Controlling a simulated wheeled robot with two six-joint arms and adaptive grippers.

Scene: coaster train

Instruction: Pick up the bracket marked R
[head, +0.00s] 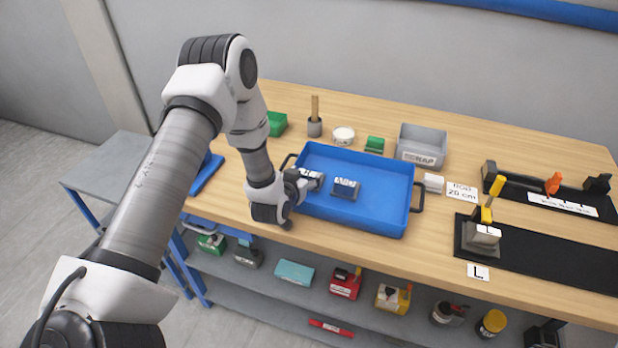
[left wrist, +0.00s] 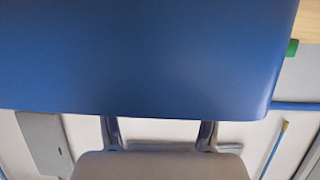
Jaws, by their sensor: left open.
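Two small grey brackets with white labels lie in the blue tray (head: 385,205): a left one (head: 313,177) and one near the tray's middle (head: 345,190). Their letters are too small to read, so I cannot tell which is marked R. My left gripper (head: 296,185) is at the tray's left side, close beside the left bracket; I cannot tell if they touch. In the left wrist view the gripper's two fingers (left wrist: 160,130) stand apart, with their tips hidden behind a large blue surface. No bracket shows there. My right gripper is not in view.
A bracket marked L (head: 485,234) sits in a fixture with a yellow handle on a black mat (head: 550,264) at right. A grey scrap bin (head: 422,145), green block (head: 374,145) and white round item (head: 343,135) stand behind the tray. Shelves below hold several tools.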

